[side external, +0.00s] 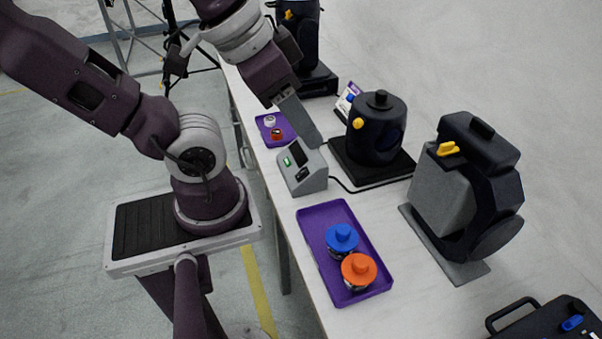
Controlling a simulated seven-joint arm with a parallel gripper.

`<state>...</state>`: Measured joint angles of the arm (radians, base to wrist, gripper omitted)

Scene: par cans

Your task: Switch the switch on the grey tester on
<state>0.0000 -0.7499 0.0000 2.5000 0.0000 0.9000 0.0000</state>
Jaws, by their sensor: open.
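The grey tester (308,181) is a small box with a sloped face on the white table, in the middle of the side external view. A small lit green patch (287,161) and a dark screen (298,153) show on its face. A small black switch (302,174) sits low on the face; its position is too small to tell. My gripper (314,143) points down just above and behind the tester's top edge. Its jaws are open with nothing seen between them. I cannot tell whether it touches the tester.
A purple tray (312,226) holds a blue-topped and an orange-topped item in front. A smaller purple tray (262,127) lies behind. A black lamp can (376,130) stands right on a dark base, a cable running past it. Another lamp (470,180) stands farther right.

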